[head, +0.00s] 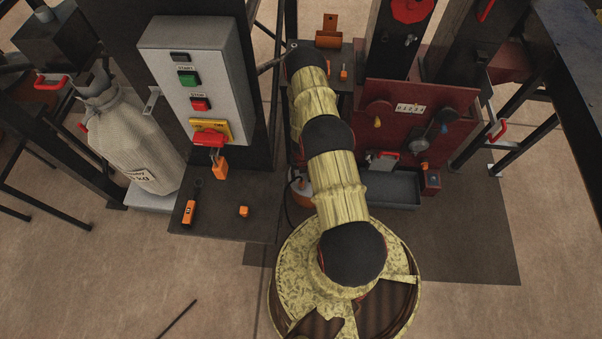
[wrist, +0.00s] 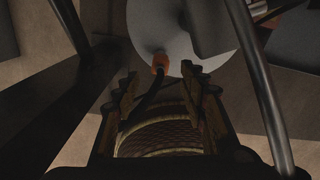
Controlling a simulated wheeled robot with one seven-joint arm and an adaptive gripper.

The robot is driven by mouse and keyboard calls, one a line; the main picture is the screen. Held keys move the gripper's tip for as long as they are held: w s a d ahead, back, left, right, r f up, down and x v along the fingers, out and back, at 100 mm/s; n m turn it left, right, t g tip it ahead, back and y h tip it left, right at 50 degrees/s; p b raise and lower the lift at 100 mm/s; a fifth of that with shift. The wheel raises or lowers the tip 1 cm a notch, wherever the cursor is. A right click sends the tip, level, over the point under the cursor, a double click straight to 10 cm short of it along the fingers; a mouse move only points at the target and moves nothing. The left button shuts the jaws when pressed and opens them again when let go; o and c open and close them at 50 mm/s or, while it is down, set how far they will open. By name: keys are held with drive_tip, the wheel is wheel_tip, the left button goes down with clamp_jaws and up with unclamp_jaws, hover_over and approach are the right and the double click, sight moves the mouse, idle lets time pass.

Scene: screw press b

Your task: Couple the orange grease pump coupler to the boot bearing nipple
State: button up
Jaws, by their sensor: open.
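In the wrist view, an orange coupler (wrist: 160,64) sits at the end of a dark hose (wrist: 147,100), in front of a pale round surface (wrist: 190,40). My gripper (wrist: 161,82) is open, its two fingers apart on either side of the hose below the coupler. I see no grip on it; contact cannot be told. In the head view my arm hides my gripper and the coupler. A white and orange pump body (head: 301,188) with a dark hose shows partly left of my arm. I cannot make out the boot bearing nipple.
A grey control box (head: 200,80) and a dark shelf (head: 225,220) with orange tools stand left of my arm. A dark red press housing (head: 440,130) and a grey tray (head: 395,190) stand right. Dark bars (wrist: 255,75) flank the gripper. The floor at front left is mostly clear.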

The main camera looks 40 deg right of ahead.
sight(302, 180)
drive_tip(key=shift+f+b, duration=1)
drive_tip(key=shift+f, duration=1.6)
drive_tip(key=shift+c, duration=1.1)
drive_tip(key=c, duration=0.8)
clamp_jaws()
unclamp_jaws()
clamp_jaws()
